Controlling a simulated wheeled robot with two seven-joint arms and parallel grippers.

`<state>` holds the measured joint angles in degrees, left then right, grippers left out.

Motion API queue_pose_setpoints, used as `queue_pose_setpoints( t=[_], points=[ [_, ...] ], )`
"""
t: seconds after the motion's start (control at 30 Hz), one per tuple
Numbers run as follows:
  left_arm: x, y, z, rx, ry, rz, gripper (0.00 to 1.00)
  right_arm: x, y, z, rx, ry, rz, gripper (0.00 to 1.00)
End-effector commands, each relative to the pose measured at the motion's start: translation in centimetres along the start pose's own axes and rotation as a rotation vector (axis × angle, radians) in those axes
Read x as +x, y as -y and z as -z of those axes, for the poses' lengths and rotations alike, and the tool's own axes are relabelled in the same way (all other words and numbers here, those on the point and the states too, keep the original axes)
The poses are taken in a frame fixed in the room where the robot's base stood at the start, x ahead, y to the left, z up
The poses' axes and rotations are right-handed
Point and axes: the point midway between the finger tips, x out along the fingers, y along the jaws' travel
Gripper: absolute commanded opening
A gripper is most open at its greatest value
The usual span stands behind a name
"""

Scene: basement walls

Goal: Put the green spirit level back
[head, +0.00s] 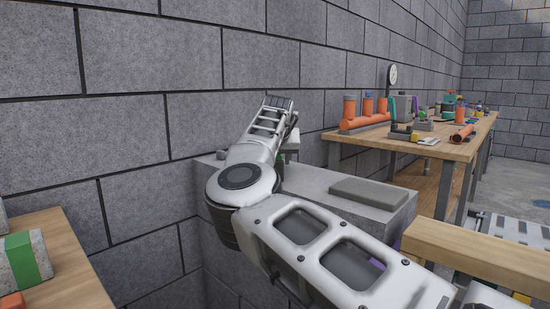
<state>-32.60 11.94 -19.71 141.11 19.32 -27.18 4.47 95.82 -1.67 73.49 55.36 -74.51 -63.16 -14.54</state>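One of my arms comes in from the lower right and reaches toward the block wall; I take it as my right. Its gripper end (274,108) is over the back of a grey concrete ledge (310,183), turned away from me. The fingertips are hidden, so I cannot tell if it is open or what it holds. A small grey-green object (292,141) shows just right of the gripper, partly hidden; I cannot tell if it is the spirit level. No green spirit level is clearly seen. My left gripper is not in view.
A flat grey slab (369,192) lies on the ledge. A wooden workbench (455,149) at right carries orange pipes (369,119) and several small items. A wooden beam (480,250) is at lower right. At left, a table (70,262) holds a grey block with a green band (27,258).

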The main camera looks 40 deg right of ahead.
Motion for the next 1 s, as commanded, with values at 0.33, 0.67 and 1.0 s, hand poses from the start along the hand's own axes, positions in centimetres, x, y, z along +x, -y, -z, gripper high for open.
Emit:
queue_pose_setpoints(
  t=[0.33,0.67,1.0],
  points=[
    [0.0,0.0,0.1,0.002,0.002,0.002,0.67,-1.4,0.1,0.3,-0.001,-0.002,-0.001,0.51],
    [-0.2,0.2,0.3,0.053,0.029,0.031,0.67,-8.5,0.1,0.4,0.000,-0.002,0.000,0.51],
    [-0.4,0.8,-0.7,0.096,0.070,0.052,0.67,-12.2,0.1,0.2,-0.001,0.000,0.001,0.51]
  ],
)
